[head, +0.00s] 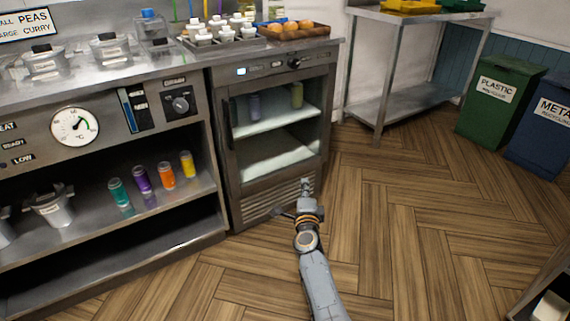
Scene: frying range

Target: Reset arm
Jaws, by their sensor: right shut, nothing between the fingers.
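My right arm (318,285) reaches in from the bottom edge, over the wood floor. My right gripper (306,187) is shut and empty, pointing away from me. In the picture it lies in front of the lower right corner of the small fridge, near its vent grille (270,203). I cannot tell how far it is from the fridge. My left gripper is not in view.
Several colored cans stand on the shelf (80,221) at left. A steel table (385,108) and green (495,104) and blue (545,139) bins stand at right. Floor (430,220) is clear.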

